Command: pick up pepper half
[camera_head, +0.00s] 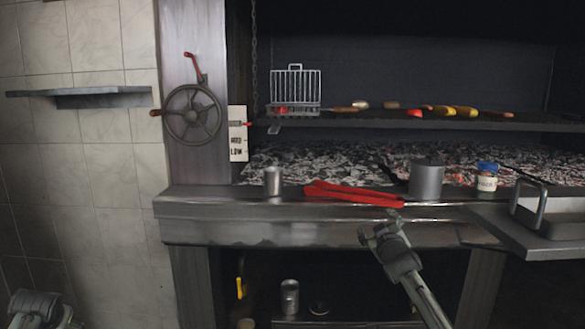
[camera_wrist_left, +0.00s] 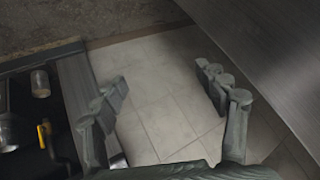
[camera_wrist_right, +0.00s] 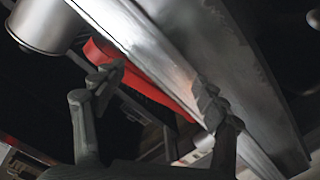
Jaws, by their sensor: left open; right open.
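A small red piece (camera_head: 414,113), which looks like the pepper half, lies on the raised grill grate (camera_head: 350,122) in the head view. Another red bit (camera_head: 281,109) shows at the foot of the wire basket. My right gripper (camera_head: 380,230) is open and empty, in front of the grill's front ledge and well below the grate. In the right wrist view its fingers (camera_wrist_right: 158,84) are apart, with red tongs (camera_wrist_right: 135,75) beyond them. My left gripper (camera_head: 40,303) is low at the left; the left wrist view shows it open (camera_wrist_left: 165,88) over floor tiles. No wrist view shows the pepper.
A labelled jar (camera_head: 487,182) stands right of the pot. A wire basket (camera_head: 295,88) stands on the grate, above glowing coals (camera_head: 330,162). A side tray (camera_head: 550,225) juts out right.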

